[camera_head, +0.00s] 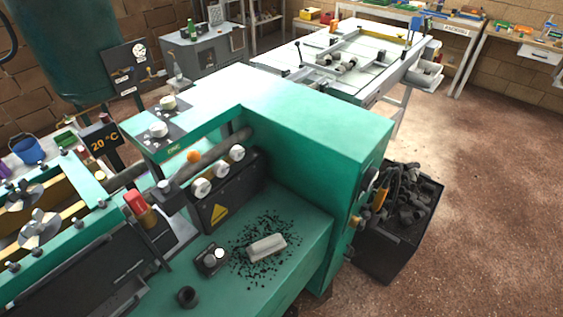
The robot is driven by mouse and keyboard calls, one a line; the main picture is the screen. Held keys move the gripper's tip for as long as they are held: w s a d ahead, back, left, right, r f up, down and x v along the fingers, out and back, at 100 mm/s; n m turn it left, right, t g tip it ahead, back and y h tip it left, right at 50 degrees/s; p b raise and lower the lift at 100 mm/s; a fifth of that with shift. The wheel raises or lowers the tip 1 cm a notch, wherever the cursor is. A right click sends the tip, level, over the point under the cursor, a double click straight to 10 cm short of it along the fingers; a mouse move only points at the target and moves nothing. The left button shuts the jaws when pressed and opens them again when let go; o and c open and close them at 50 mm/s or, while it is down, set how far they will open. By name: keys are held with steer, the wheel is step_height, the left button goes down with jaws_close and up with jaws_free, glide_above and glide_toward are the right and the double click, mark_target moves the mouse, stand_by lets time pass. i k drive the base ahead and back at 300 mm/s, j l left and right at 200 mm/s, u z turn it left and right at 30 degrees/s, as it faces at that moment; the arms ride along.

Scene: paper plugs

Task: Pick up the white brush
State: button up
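A small white block-shaped object (266,248), which looks like the white brush, lies on the green machine's lower bench (300,222). Dark crumbs or shavings (252,268) are scattered around it. Its long side runs slightly up to the right. Bristles cannot be made out at this size. My gripper is not in view.
A small black box with a white knob (212,258) and a black ring-shaped part (187,296) sit left of the brush. The tall green housing (320,140) rises behind it. A black bin of dark parts (405,215) stands right of the machine. Brown floor is open at right.

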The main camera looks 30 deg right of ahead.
mark_target(272, 244)
steer(key=i+j, duration=0.1)
steer(key=j, duration=0.3)
steer(key=i+j, duration=0.1)
steer(key=j, duration=0.25)
steer(key=i+j, duration=0.15)
steer(key=j, duration=0.25)
steer(key=z, duration=0.05)
